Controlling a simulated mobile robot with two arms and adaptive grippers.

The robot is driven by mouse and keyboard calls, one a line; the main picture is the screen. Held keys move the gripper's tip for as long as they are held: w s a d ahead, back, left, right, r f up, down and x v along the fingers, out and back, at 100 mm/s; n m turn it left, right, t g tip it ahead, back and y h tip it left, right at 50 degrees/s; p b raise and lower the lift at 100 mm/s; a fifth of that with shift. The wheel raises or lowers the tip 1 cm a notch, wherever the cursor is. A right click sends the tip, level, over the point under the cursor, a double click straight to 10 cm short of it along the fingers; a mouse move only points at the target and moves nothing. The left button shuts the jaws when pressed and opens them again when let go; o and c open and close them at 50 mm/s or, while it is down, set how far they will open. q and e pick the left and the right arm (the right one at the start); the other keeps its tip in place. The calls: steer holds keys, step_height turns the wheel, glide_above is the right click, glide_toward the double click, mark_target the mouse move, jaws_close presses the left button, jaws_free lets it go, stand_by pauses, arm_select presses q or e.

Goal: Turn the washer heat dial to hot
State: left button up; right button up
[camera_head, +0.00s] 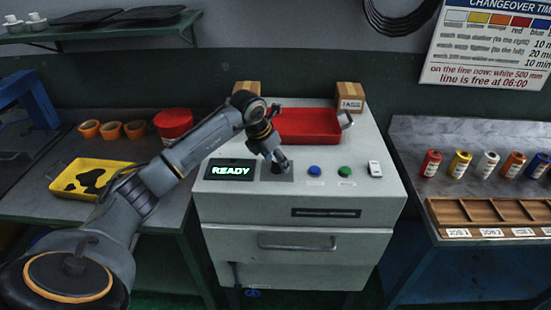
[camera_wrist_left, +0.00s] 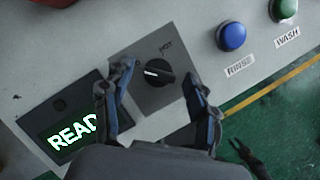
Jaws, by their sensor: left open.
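The heat dial (camera_wrist_left: 160,73) is a black round knob on a grey square plate of the washer's panel, in the left wrist view. Its white mark points to the left of the picture, while the HOT label (camera_wrist_left: 166,46) is above the knob. My left gripper (camera_wrist_left: 157,76) is open, with one finger on each side of the dial; whether they touch it I cannot tell. In the head view my left gripper (camera_head: 280,160) is over the dial's plate and hides most of the dial. The washer (camera_head: 300,210) shows a lit READY display (camera_head: 231,170). My right gripper is out of view.
A blue RINSE button (camera_wrist_left: 231,36) and a green WASH button (camera_wrist_left: 284,9) are right of the dial. A red tray (camera_head: 305,126) and small boxes (camera_head: 350,96) stand on the washer behind.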

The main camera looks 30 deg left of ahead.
arm_select(q)
steer(key=shift+c, duration=0.2)
steer(key=c, duration=1.1)
steer(key=shift+m, duration=0.3)
steer(key=shift+w+a+m+h+b, duration=0.15)
steer(key=shift+m+h+b, duration=0.35)
steer(key=shift+m+b, duration=0.55)
steer(key=m, duration=0.2)
steer(key=m+g+h+b, duration=0.1)
steer(key=m, duration=0.1)
steer(key=shift+m+h, duration=0.3)
steer(key=shift+m, duration=0.05)
steer(key=m+g+b, duration=0.1)
steer(key=m, duration=0.1)
steer(key=m+g+b, duration=0.1)
steer(key=m, duration=0.2)
steer(key=shift+w+h, duration=0.2)
steer(key=shift+h, duration=0.2)
steer(key=m+g+b, duration=0.1)
steer(key=m+g, duration=0.1)
steer(key=m, duration=0.3)
steer(key=shift+w, duration=0.1)
steer(key=shift+m, duration=0.4)
